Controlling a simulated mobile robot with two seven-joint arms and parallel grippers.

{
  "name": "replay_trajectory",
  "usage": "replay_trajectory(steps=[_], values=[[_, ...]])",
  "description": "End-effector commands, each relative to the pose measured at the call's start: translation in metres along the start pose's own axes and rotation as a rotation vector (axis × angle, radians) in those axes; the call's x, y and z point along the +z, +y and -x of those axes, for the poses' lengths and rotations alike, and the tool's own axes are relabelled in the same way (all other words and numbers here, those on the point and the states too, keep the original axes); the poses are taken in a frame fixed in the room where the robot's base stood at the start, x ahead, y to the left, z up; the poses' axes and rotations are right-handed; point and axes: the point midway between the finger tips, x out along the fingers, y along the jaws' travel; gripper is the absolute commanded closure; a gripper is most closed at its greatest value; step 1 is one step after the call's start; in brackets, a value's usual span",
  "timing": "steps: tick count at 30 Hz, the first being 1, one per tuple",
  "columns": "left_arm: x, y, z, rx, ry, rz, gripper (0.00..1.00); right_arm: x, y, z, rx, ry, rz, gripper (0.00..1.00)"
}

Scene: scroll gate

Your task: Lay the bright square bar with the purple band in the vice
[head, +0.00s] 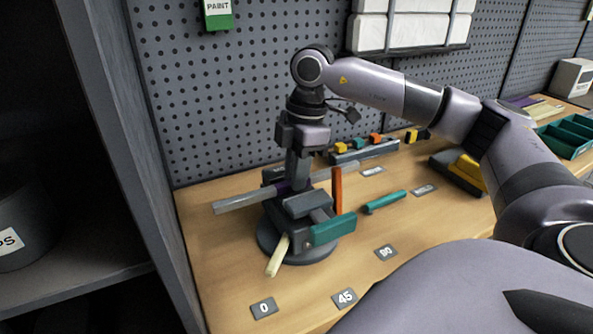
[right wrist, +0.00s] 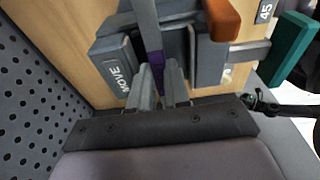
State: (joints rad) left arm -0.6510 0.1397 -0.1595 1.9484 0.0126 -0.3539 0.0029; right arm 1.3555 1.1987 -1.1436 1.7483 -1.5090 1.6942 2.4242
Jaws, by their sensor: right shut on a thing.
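The bright square bar (head: 237,202) with a purple band shows in the head view, lying nearly level across the far side of the vice (head: 303,230). My right gripper (head: 290,185) points down and is shut on the bar at its purple band. In the right wrist view the purple band (right wrist: 157,72) sits between the fingers (right wrist: 160,92). The vice has grey jaws, a round dark base, a teal part, an upright orange part (head: 337,190) and a cream handle (head: 277,256). I cannot tell whether the bar touches the vice. My left gripper is not in view.
Tags 0 (head: 264,307), 45 (head: 344,298) and 90 (head: 385,252) lie in front of the vice. A teal bar (head: 385,201) lies to its right. A rack with coloured pieces (head: 365,149) stands behind, near the pegboard (head: 210,110). A dark shelf (head: 110,120) stands left.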

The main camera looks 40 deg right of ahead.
Motion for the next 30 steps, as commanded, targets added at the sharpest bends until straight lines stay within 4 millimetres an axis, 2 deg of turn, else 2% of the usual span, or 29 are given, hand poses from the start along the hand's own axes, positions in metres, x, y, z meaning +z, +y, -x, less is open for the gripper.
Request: replay_trajectory(steps=[19, 20, 21, 22, 30], values=[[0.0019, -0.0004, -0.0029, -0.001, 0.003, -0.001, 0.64, 0.0006, 0.0003, -0.0063, 0.002, 0.002, 0.001, 1.0], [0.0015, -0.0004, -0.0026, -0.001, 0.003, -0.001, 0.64, 0.0005, 0.0003, -0.0056, 0.002, 0.002, 0.001, 0.74], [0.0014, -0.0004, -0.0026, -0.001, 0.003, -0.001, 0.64, 0.0005, 0.0003, -0.0056, 0.002, 0.002, 0.0, 0.61], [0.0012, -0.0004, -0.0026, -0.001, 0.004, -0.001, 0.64, 0.0006, 0.0003, -0.0056, 0.002, 0.002, 0.0, 0.54], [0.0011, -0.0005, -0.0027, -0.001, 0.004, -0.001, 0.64, 0.0009, 0.0013, -0.0057, 0.006, 0.002, -0.001, 0.54]])
